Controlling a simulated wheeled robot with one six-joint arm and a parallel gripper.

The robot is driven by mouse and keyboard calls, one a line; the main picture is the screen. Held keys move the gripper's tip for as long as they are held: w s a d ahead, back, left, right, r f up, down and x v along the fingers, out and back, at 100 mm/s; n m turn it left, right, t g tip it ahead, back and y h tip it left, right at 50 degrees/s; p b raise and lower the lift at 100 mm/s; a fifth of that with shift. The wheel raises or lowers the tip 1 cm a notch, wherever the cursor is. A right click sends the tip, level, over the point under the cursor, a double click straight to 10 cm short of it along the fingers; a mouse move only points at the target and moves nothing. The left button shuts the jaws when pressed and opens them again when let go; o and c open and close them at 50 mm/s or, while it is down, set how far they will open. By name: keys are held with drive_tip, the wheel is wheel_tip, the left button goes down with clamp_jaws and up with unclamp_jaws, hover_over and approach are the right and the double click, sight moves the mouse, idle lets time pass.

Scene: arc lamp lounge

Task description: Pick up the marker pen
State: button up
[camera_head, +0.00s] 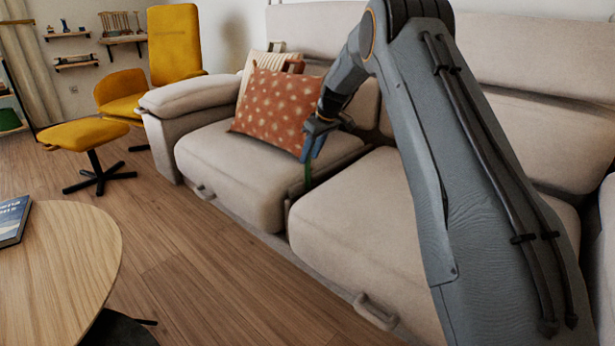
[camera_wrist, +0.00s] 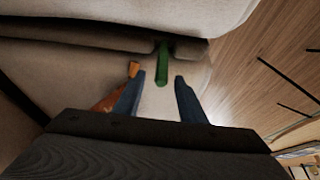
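The green marker pen (camera_wrist: 162,66) shows in the wrist view just ahead of my fingertips, its near end between the lines of the two fingers. In the head view, a small green strip of it (camera_head: 308,174) shows just below my gripper, by the gap between the sofa's seat cushions. My gripper (camera_head: 313,147) points down over the sofa, and its blue fingers are apart with nothing held. The wrist view shows the open fingers (camera_wrist: 158,82) on either side of the pen's line. Whether a finger touches the pen, I cannot tell.
The beige sofa (camera_head: 240,165) has a spotted orange cushion (camera_head: 275,108) close to the left of my gripper. A round wooden table (camera_head: 50,265) with a blue book (camera_head: 12,220) stands at the left. A yellow chair (camera_head: 174,45) and footstool (camera_head: 82,136) stand behind. The wooden floor (camera_head: 200,265) between is clear.

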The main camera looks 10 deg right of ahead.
sight(307, 173)
drive_tip(key=x, duration=0.1)
drive_tip(key=b+x, duration=0.1)
drive_tip(key=x, duration=0.1)
drive_tip(key=b+x, duration=0.1)
drive_tip(key=shift+s+f, duration=0.15)
drive_tip(key=shift+f, duration=0.25)
clamp_jaws()
drive_tip(key=shift+r, duration=0.1)
